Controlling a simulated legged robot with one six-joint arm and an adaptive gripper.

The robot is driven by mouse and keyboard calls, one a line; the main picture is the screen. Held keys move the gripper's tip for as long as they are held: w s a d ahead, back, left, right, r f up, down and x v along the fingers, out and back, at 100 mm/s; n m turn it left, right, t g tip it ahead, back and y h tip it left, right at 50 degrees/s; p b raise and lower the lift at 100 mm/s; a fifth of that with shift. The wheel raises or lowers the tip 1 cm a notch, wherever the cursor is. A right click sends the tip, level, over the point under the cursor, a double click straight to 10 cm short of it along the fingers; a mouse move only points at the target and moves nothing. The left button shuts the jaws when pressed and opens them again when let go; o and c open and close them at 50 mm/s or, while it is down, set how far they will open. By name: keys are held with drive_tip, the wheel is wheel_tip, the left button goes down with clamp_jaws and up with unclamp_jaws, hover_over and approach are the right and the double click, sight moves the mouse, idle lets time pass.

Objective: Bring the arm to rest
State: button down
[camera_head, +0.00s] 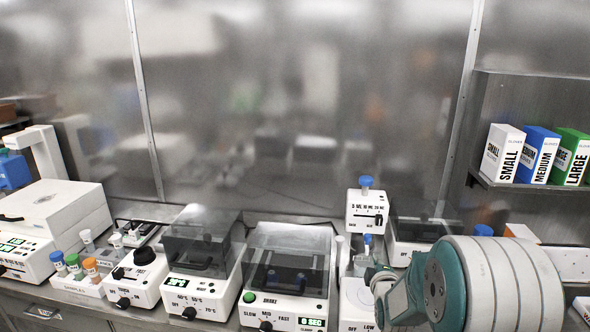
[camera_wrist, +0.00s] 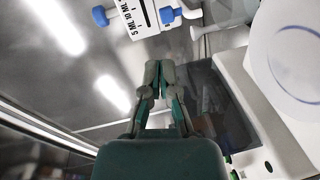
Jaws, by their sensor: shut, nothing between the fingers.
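My gripper (camera_wrist: 158,80) shows in the wrist view, with its two grey-green fingers together and nothing between them. It is over the bench gear, with a dark-lidded machine (camera_wrist: 218,105) behind it to the right. In the head view my arm, green and white, fills the lower right. The gripper's fingertips cannot be made out there.
A bench along a steel wall holds a shaker with a clear lid (camera_head: 285,275), a heater (camera_head: 200,260), a white dispenser with a blue cap (camera_head: 367,208) and a rack of capped vials (camera_head: 80,285). Glove boxes (camera_head: 535,155) stand on a shelf at right.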

drive_tip(key=s+a+r+m+g, duration=0.3)
drive_tip(key=s+r+m, duration=0.15)
drive_tip(key=s, duration=0.35)
drive_tip(key=s+a+r+m+g, duration=0.3)
drive_tip(key=s+r+m, duration=0.15)
drive_tip(key=s, duration=0.25)
drive_tip(key=s+a+m+g+y, duration=0.1)
drive_tip(key=s+a+m+g, duration=0.2)
drive_tip(key=s, duration=1.8)
drive_tip(key=m+g, duration=0.1)
drive_tip(key=m, duration=0.1)
drive_tip(key=shift+a+r+m+g+y, duration=0.15)
drive_tip(key=shift+r+m+g+y, duration=0.15)
drive_tip(key=shift+r+g+y, duration=0.1)
